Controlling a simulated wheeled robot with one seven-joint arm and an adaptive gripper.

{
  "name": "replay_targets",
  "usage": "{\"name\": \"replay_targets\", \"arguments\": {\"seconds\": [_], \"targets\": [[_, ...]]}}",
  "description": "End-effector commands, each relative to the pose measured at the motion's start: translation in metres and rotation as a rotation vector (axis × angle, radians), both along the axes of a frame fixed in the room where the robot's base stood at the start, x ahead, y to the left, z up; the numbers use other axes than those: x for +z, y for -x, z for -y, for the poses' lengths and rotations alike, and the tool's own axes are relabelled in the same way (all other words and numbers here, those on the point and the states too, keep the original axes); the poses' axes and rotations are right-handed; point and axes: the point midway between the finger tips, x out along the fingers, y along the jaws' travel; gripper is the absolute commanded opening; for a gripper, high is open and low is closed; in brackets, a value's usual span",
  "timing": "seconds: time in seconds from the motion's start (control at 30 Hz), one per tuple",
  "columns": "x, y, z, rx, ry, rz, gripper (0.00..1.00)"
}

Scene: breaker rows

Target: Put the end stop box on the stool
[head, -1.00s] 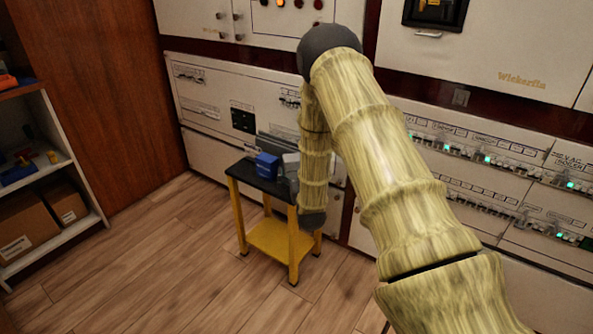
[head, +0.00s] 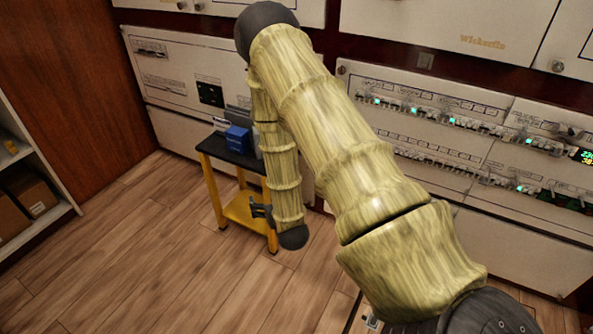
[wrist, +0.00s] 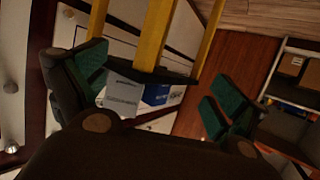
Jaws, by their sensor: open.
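A small stand with yellow legs and a black top (head: 211,147) is the only stool-like thing in view. A blue box (head: 238,140) stands on its top beside grey items, partly behind my arm. I cannot read which is the end stop box. The wrist view shows the stand inverted, with a yellow leg (wrist: 153,35), the blue box (wrist: 156,95) and a grey labelled box (wrist: 121,97).
Cabinets with breaker rows (head: 450,125) line the back wall. A white shelf unit (head: 60,212) with cardboard boxes (head: 30,190) stands at the left. The wooden floor (head: 130,265) in front of the stand is clear.

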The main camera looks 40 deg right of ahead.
Motion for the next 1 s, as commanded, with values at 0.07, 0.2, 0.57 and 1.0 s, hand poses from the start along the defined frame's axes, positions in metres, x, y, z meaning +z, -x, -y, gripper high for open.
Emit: {"name": "replay_targets", "arguments": {"seconds": [0.07,0.2,0.57,1.0], "targets": [[-0.043,0.037,-0.031,0.037,-0.043,-0.165,0.97],[-0.102,0.112,-0.081,0.097,-0.112,-0.448,0.97],[-0.165,0.322,-0.169,0.216,-0.225,-1.076,0.97],[-0.164,0.369,-0.182,0.240,-0.242,-1.209,0.97]]}}
